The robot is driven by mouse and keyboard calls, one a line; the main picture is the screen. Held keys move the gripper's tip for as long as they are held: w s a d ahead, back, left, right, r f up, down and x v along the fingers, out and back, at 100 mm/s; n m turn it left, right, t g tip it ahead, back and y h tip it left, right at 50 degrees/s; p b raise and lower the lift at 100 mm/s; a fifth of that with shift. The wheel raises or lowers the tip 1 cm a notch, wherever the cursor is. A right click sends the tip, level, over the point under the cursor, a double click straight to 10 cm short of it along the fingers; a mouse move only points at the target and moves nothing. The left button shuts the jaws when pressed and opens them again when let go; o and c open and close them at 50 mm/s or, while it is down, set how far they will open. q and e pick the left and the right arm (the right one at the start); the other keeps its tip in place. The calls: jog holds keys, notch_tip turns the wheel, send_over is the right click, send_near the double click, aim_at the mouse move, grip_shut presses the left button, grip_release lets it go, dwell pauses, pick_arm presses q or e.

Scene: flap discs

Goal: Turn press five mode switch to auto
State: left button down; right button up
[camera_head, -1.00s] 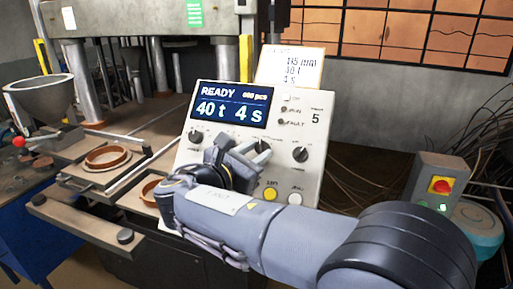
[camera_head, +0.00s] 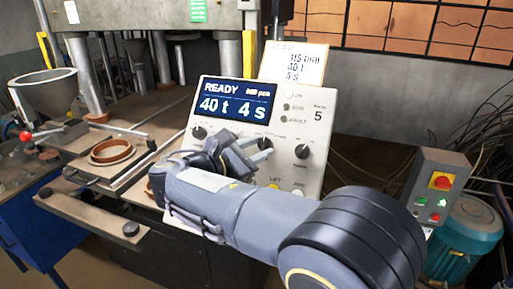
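The press control panel (camera_head: 312,180) is a pale tilted box marked 5. Its screen (camera_head: 233,101) reads READY, 40 t, 4 s. A row of dark knobs runs below the screen: a left knob (camera_head: 199,132), a middle knob (camera_head: 265,143) partly hidden by my gripper, and a right knob (camera_head: 302,151). Their small labels are too blurred to read. My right gripper (camera_head: 246,152) is at the panel front, by the middle knob; its fingers look parted. I cannot tell whether they touch or hold the knob. My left gripper is not in view.
A yellow LIFT button (camera_head: 274,185) and a white button (camera_head: 298,191) sit low on the panel, near my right arm. A grey box with a red stop button (camera_head: 441,181) stands at right. The press, a hopper (camera_head: 45,92) and a ring mould (camera_head: 112,151) are at left.

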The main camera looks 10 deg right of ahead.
jog(key=o, duration=0.4)
jog(key=b+v, duration=0.1)
jog(key=v, duration=0.7)
jog(key=shift+f, duration=0.1)
